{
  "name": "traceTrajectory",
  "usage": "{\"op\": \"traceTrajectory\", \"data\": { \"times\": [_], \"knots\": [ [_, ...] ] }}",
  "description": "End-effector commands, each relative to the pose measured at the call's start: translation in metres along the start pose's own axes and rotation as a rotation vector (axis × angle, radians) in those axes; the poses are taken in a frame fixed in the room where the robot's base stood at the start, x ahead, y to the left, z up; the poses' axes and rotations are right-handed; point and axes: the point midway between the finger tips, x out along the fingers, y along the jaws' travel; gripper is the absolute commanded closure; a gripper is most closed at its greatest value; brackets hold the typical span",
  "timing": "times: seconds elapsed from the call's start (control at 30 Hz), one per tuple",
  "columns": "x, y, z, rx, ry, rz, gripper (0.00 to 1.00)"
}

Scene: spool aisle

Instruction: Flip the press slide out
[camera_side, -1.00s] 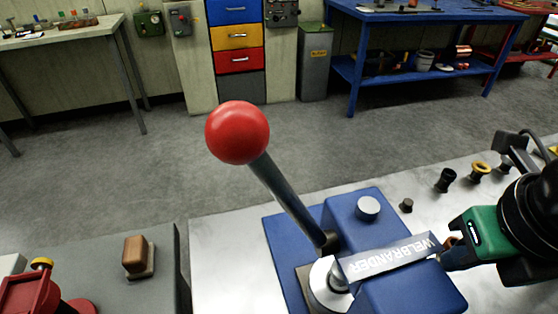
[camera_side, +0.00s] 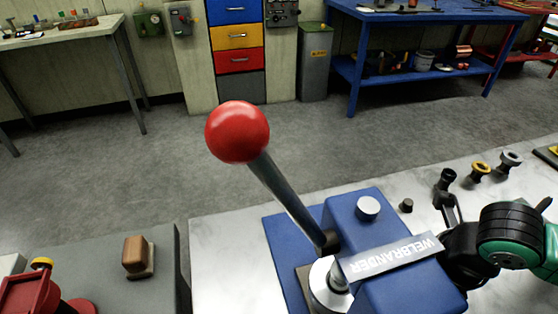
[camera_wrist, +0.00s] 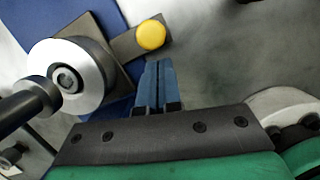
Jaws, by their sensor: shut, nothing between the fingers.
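The blue press (camera_side: 405,290) with the WELBRANDER label stands on the metal bench in the side view. Its grey lever rises to a red ball (camera_side: 237,132). The silver ram (camera_side: 328,284) is partly covered by the press head. In the wrist view, a silver disc (camera_wrist: 88,58) sits over a dark plate. A dark bar that looks like the slide (camera_wrist: 124,47) sticks out from this plate and carries a yellow knob (camera_wrist: 151,35). My gripper (camera_wrist: 158,66) is shut and empty, its blue fingertips just below the knob in the picture; contact is unclear. In the side view the press hides my fingertips.
Several small dark, yellow and silver fittings (camera_side: 480,171) stand on the bench (camera_side: 230,245) behind the press and my arm. A grey surface at lower left holds a brown block (camera_side: 135,253) and a red device (camera_side: 35,292). The bench left of the press is clear.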

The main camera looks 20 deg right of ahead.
Motion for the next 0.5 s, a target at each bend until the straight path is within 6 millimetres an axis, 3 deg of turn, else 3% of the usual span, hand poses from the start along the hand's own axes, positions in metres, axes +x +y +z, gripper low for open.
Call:
{"op": "traceTrajectory", "data": {
  "times": [0.5],
  "knots": [
    [0.016, -0.001, -0.001, 0.0, 0.0, 0.0, 1.0]
  ]
}}
